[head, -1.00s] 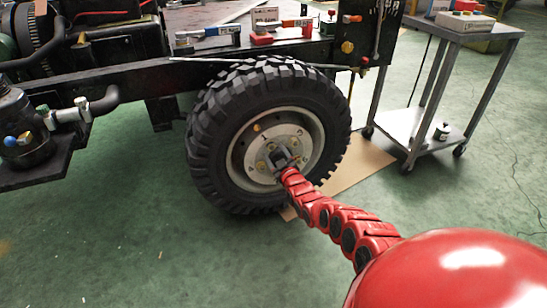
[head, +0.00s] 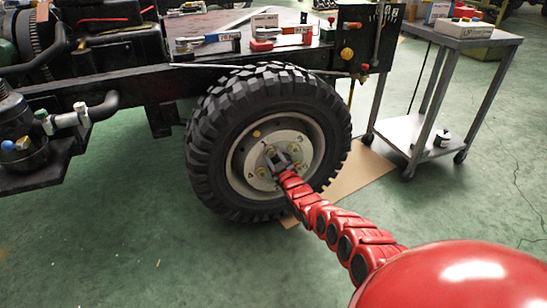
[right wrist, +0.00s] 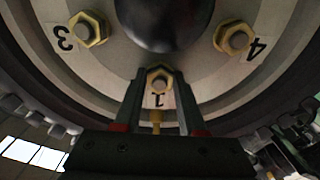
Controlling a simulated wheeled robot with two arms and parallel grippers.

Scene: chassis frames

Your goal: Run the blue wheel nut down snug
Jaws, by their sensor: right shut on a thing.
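The wheel (head: 224,176) has a pale hub with several brass-coloured nuts; I see no nut that looks blue. My right gripper (head: 279,160) reaches the hub face from below right. In the right wrist view its two fingers (right wrist: 158,82) are shut on the sides of a brass-coloured nut (right wrist: 158,76) with a grey stud end, by the mark 1. The fingers hide parts of its sides. Nuts by the marks 3 (right wrist: 88,29) and 4 (right wrist: 236,38) sit apart from the fingers, either side of the dark hub cap (right wrist: 163,18). My left gripper is not in view.
The dark chassis rail (head: 120,79) runs above and left of the wheel. Blue (head: 207,41) and red (head: 283,36) tools lie on the chassis. A metal trolley (head: 470,40) stands at right, beyond a cardboard sheet (head: 362,170). The green floor in front is clear.

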